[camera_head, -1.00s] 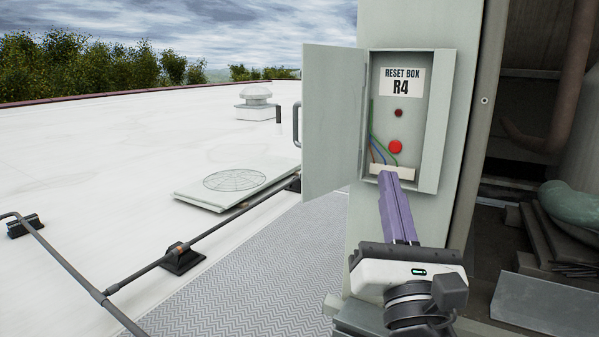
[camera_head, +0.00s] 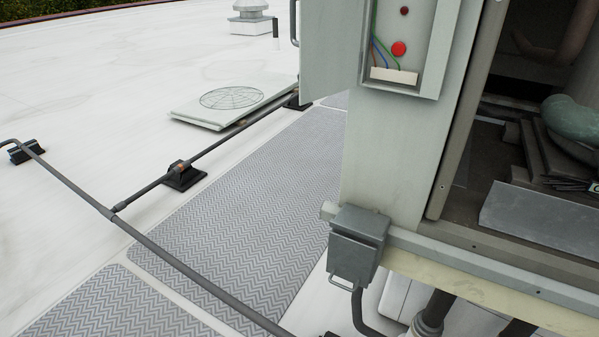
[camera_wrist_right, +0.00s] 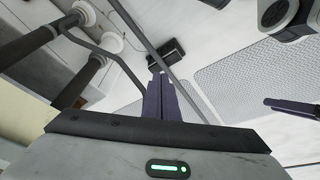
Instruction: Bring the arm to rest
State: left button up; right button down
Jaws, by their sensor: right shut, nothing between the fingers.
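My right gripper (camera_wrist_right: 158,78) shows in the right wrist view, its purple fingers together with nothing between them. It is out of the head view and apart from the reset box. The open grey reset box (camera_head: 437,50) is at the top of the head view, with its upper part cut off. Inside it are a red button (camera_head: 398,48), a small dark red light (camera_head: 404,11) and coloured wires. A purple finger, apparently of my left gripper (camera_wrist_right: 292,107), shows at the right edge of the right wrist view; its opening cannot be told.
A grey switch box (camera_head: 357,245) juts from the cabinet's lower corner. Dark pipes (camera_wrist_right: 80,80) are near the right gripper in the wrist view. A pipe rail (camera_head: 70,180) crosses the white roof beside grey walkway mats (camera_head: 250,200). A hatch with a round grille (camera_head: 232,98) lies behind.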

jog(key=w+a+f+t+y, duration=0.1)
jog(key=w+a+f+t, duration=0.1)
jog(key=f, duration=0.3)
jog(key=w+a+f+t+y, duration=0.1)
jog(key=w+a+f+t, duration=0.1)
jog(key=f, duration=0.4)
jog(key=shift+a+f+t, duration=0.3)
jog(key=shift+a+t, duration=0.2)
jog(key=shift+a, duration=0.45)
